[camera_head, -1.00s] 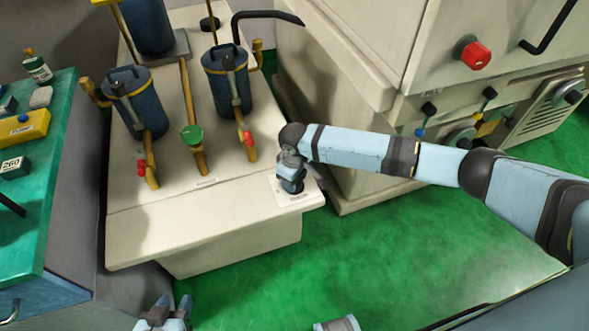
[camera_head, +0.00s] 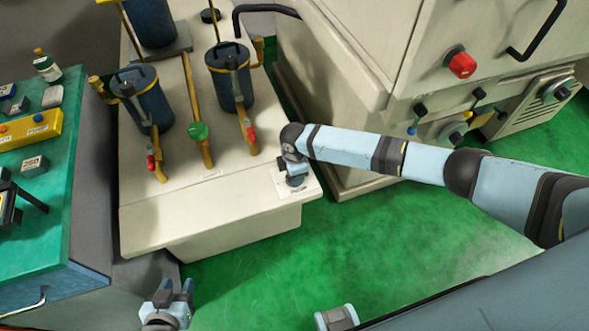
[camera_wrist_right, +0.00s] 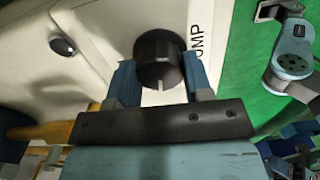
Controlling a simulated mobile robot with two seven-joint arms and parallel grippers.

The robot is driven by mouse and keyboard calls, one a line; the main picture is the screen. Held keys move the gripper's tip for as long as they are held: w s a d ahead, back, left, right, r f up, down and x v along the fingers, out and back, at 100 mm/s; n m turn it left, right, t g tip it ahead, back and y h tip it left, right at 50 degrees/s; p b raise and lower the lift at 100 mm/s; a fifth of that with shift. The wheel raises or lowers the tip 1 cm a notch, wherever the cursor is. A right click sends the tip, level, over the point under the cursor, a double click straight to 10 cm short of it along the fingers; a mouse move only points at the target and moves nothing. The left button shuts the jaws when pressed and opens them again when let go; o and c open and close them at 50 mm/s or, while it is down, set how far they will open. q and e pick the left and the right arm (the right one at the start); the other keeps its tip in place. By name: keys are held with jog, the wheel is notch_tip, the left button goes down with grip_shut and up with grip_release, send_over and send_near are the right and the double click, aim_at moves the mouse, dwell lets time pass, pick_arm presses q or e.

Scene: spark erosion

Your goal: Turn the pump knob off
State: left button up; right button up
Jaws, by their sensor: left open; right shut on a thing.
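The pump knob (camera_wrist_right: 160,52) is black and round, with a white pointer line toward the bottom of the right wrist view. A partly hidden label beside it shows "UMP". My right gripper (camera_wrist_right: 160,76) is shut on the knob, with one finger on each side. In the head view my right gripper (camera_head: 297,178) is over the front right corner of the cream pump cabinet (camera_head: 155,220) and hides most of the knob. My left gripper (camera_head: 170,292) is open and empty at the bottom of the head view, away from the knob.
A green bench (camera_head: 60,225) is at left. A cream machine with a red knob (camera_head: 461,65) stands at right. Green floor lies open in front.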

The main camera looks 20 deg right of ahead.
jog(key=shift+n, duration=1.1)
jog(key=o, duration=0.9)
notch_tip(320, 180, up, 14)
jog(key=shift+f+p, duration=0.1)
jog(key=shift+p, duration=0.4)
